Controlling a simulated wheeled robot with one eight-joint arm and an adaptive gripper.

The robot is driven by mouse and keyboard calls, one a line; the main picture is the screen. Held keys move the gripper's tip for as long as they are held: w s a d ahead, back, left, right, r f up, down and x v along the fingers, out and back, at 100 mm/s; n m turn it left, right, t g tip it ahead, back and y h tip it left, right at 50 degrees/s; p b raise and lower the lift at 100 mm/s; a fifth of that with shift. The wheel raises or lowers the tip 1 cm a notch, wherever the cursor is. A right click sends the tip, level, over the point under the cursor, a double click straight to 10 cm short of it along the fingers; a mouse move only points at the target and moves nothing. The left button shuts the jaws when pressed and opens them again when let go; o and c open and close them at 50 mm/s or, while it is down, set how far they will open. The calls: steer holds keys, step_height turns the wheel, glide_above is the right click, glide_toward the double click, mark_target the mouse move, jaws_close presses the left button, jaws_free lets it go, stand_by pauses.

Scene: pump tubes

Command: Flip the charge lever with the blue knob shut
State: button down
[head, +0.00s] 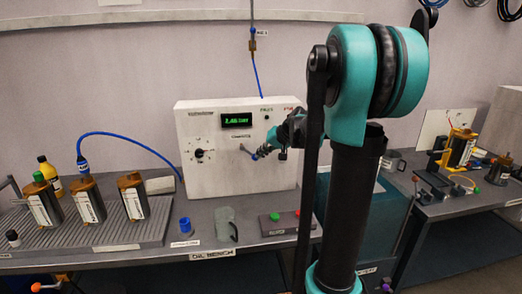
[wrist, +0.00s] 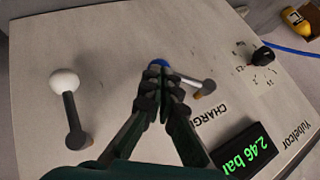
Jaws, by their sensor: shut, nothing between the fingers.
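The white test panel (head: 205,125) stands on the bench; its green display (head: 236,120) reads about 2.46 bar. In the wrist view the charge lever (wrist: 192,81) is a metal arm pivoting near the CHARGE label. Its blue knob (wrist: 160,62) shows just past my fingertips and is mostly hidden by them. My gripper (wrist: 160,78) is shut and empty, its fingertips at or against the knob; I cannot tell whether they touch. In the head view my gripper (head: 262,152) is at the panel face, below the display.
A second lever with a white knob (wrist: 65,82) is left of my gripper in the wrist view. A black dial (wrist: 263,55) is on the right. In the head view, metal canisters (head: 88,200) stand on a ribbed tray at left, and a blue hose (head: 125,138) runs to the panel.

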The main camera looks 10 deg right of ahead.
steer(key=f+y, duration=0.1)
steer(key=f+m+y, duration=0.1)
steer(key=y, duration=0.1)
steer(key=shift+a+f, duration=0.15)
steer(key=shift+a, duration=0.2)
steer(key=a+f+m+t+y, duration=0.1)
steer(key=y, duration=0.1)
steer(key=shift+a+y, duration=0.15)
steer(key=shift+y, duration=0.15)
steer(key=shift+r, duration=0.7)
